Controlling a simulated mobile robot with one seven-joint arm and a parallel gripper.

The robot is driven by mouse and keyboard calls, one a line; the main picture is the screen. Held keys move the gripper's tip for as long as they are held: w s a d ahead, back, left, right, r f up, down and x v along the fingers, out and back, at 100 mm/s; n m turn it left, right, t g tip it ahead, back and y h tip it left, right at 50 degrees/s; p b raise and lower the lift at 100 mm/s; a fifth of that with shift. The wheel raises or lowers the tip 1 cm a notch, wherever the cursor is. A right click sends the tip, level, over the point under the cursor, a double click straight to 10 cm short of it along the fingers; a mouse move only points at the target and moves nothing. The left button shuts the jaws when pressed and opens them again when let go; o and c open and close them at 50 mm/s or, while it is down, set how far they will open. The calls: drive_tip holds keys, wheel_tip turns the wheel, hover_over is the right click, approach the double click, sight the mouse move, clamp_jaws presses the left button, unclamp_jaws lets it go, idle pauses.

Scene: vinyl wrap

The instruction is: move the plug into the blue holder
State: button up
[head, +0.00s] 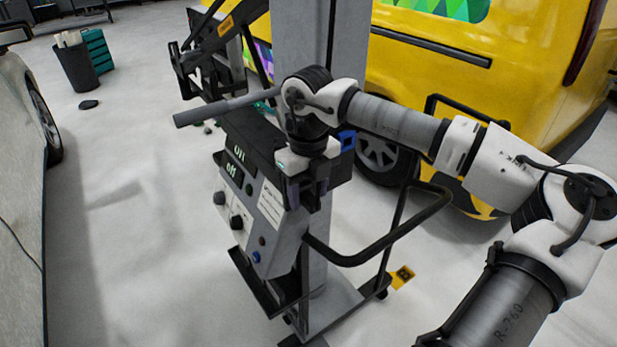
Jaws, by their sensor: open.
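The blue holder (347,140) is a small bright blue piece on the right side of the machine's upper part, just right of my wrist and partly covered by my arm. My gripper (309,202) points down in front of the grey machine, below and to the left of the blue holder. Its fingers are apart, and I see nothing held between them. I cannot make out the plug for certain; my gripper and wrist hide part of the machine's top and right side.
The grey machine (244,215) has knobs and a display, and stands on a wheeled cart with a black bar handle (395,238). A grey rod-like handle (215,110) sticks out left. A yellow van (540,80) stands behind. Open floor (140,240) lies left.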

drive_tip(key=shift+c, duration=0.4)
clamp_jaws()
drive_tip(key=shift+s+d+b, duration=0.35)
drive_tip(key=shift+s+d, duration=0.05)
drive_tip(key=shift+s, duration=0.15)
idle(0.6)
drive_tip(key=s+d+b, duration=0.2)
drive_tip(key=s+d, duration=0.2)
drive_tip(key=s, duration=0.1)
drive_tip(key=shift+s, duration=0.3)
idle(0.7)
